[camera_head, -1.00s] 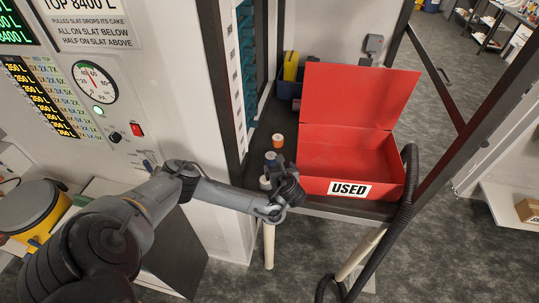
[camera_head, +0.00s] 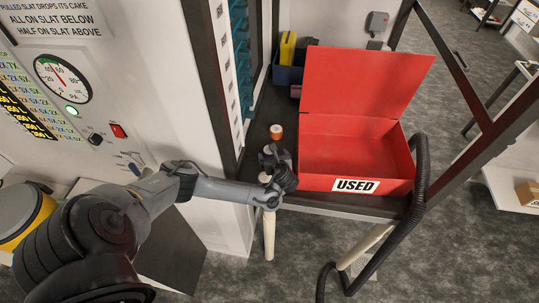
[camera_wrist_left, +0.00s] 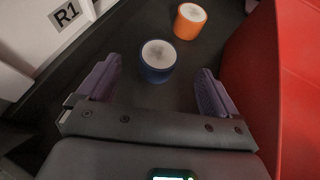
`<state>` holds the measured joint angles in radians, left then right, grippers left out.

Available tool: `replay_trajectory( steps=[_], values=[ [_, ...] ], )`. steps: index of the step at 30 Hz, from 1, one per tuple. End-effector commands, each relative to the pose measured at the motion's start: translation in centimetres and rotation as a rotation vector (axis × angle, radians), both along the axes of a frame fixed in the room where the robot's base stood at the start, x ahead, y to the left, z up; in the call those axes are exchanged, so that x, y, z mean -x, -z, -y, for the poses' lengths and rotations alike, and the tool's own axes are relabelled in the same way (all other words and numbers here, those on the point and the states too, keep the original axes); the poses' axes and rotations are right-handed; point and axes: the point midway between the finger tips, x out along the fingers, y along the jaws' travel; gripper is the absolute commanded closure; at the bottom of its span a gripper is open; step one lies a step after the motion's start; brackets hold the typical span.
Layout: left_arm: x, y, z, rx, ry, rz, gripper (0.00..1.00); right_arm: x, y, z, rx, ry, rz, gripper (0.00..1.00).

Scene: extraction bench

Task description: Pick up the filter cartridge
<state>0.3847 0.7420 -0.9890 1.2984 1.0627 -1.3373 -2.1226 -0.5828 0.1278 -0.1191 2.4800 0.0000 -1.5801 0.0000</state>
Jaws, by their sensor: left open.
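My right gripper is not in view.
A red open box (camera_head: 355,150) labelled USED stands close on the right. The white press wall (camera_head: 180,120) is on the left. A blue bin (camera_head: 288,75) with a yellow item is at the back. A black hose (camera_head: 418,190) hangs at the shelf's right edge.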

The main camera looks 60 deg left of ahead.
Motion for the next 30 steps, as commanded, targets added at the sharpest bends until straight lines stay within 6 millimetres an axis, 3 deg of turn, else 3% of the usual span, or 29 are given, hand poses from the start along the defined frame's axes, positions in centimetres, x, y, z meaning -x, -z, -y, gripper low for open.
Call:
replay_trajectory(
  steps=[2, 14, 24, 30],
  values=[
    [0.1, 1.6, 0.0, 0.001, -0.003, -0.002, 0.07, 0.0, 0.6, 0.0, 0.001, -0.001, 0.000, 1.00],
    [-0.6, 2.3, -1.9, 0.000, -0.001, 0.000, 0.07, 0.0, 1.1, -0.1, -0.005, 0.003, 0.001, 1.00],
    [-1.8, 4.3, -5.4, 0.000, -0.001, 0.000, 0.07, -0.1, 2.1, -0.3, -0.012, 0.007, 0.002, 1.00],
    [-2.1, 4.7, -6.2, 0.001, 0.001, 0.000, 0.07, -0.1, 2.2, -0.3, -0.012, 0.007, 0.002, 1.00]
  ],
)
